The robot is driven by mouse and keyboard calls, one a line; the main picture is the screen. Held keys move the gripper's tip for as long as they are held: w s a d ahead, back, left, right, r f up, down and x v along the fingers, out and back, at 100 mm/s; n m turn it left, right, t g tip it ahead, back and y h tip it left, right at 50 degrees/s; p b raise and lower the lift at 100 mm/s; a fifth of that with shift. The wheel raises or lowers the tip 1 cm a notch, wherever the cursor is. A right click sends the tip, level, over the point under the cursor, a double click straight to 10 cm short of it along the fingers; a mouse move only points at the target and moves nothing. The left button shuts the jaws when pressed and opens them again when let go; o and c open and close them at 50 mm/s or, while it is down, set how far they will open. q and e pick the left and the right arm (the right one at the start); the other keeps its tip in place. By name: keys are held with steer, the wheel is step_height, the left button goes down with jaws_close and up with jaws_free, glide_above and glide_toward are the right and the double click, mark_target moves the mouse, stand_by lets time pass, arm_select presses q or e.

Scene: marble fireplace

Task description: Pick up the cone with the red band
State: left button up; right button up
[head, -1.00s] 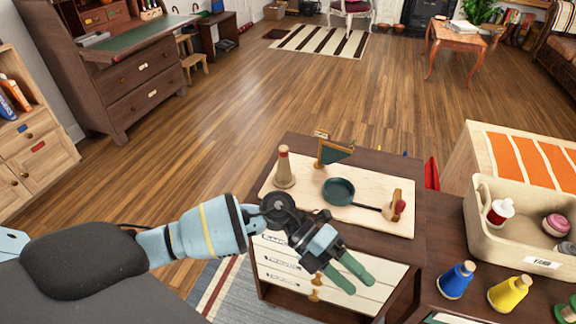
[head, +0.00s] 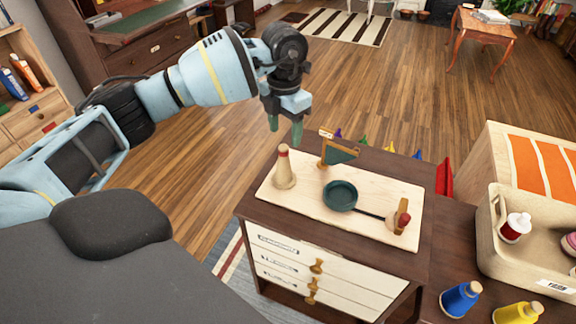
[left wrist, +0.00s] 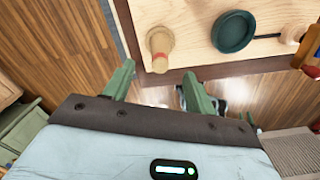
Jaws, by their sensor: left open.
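The cone with the red band (head: 284,170) is tan and stands upright on the left part of a pale board (head: 320,216) on a dark wooden cabinet. It also shows in the left wrist view (left wrist: 161,47), close beyond the fingertips. My left gripper (head: 285,128) is open and empty, its green fingers pointing down. In the head view it appears just above the cone, apart from it. In the left wrist view the gripper (left wrist: 158,72) has its two fingertips on either side of the cone's line, with the cone between and ahead.
On the board are a dark green round dish (head: 340,196) with a handle, a green flag on a stand (head: 338,152) and a red-tipped wooden piece (head: 402,216). A beige bin (head: 530,240) and spools, blue (head: 461,299) and yellow (head: 518,313), stand to the right.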

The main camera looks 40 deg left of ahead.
mark_target(283, 146)
arm_select(q)
steer(key=shift+s+f, duration=0.25)
steer(key=shift+f, duration=0.85)
steer(key=shift+w+f, duration=0.1)
steer(key=shift+f, duration=0.1)
steer(key=f, duration=0.4)
steer(key=shift+s, duration=0.2)
steer(key=shift+f, duration=0.5)
arm_select(e)
steer(key=shift+s, duration=0.45)
arm_select(q)
steer(key=shift+c, duration=0.5)
steer(key=c, duration=0.7)
jaws_close()
arm_select(e)
steer(key=shift+s+f, duration=0.1)
steer(key=shift+s, duration=0.35)
